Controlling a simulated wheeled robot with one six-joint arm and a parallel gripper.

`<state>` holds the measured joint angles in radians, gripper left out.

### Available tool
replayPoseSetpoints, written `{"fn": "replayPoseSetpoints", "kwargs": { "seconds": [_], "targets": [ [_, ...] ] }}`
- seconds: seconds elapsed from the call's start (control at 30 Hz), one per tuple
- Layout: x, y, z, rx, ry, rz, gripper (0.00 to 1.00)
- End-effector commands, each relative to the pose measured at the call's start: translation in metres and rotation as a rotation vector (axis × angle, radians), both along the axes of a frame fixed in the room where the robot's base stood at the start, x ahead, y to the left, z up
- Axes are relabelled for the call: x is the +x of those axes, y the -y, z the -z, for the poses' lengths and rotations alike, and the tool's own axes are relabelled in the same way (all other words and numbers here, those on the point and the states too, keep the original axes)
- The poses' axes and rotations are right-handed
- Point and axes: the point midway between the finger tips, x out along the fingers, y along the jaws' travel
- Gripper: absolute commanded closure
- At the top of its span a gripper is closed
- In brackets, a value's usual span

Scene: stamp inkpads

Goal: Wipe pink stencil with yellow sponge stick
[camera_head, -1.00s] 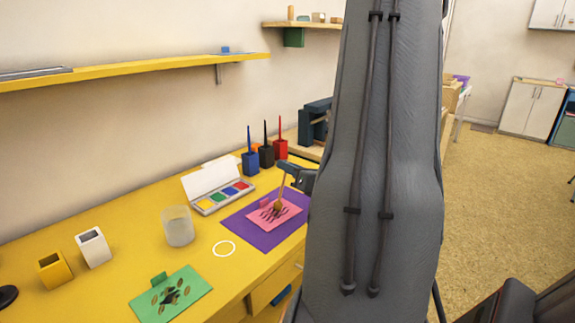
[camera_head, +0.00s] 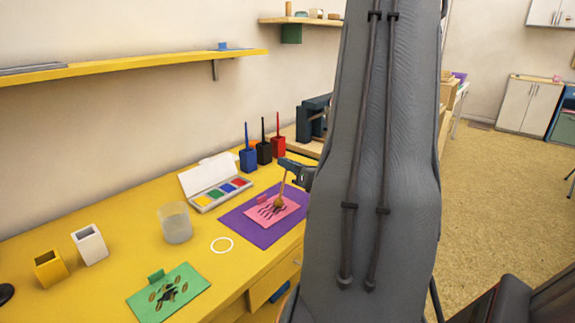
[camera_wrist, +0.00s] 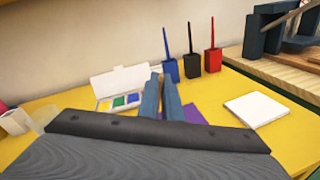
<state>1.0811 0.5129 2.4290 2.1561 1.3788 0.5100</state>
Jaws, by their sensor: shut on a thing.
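The pink stencil (camera_head: 289,211) with dark wavy slots lies on a purple mat (camera_head: 236,223) on the yellow table in the head view. My gripper (camera_head: 285,165) is shut on the sponge stick (camera_head: 282,187), which has a tan handle and a yellowish tip. The stick points down, its tip at the pink stencil; I cannot tell whether it presses on it.
An open inkpad box (camera_head: 213,188) lies behind the mat, with blue, black and red holders (camera_head: 263,153) beyond it. A clear cup (camera_head: 174,223), white ring (camera_head: 221,245), green stencil (camera_head: 172,291), white holder (camera_head: 90,246) and yellow holder (camera_head: 50,268) stand or lie leftward.

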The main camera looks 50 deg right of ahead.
Motion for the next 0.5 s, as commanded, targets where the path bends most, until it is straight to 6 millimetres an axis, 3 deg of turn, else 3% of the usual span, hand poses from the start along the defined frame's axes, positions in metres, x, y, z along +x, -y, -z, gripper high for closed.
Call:
{"fn": "replayPoseSetpoints", "kwargs": {
  "seconds": [0.5],
  "targets": [
    [0.0,-0.0002,0.0035,0.0,0.0,0.0,1.0]
  ]
}}
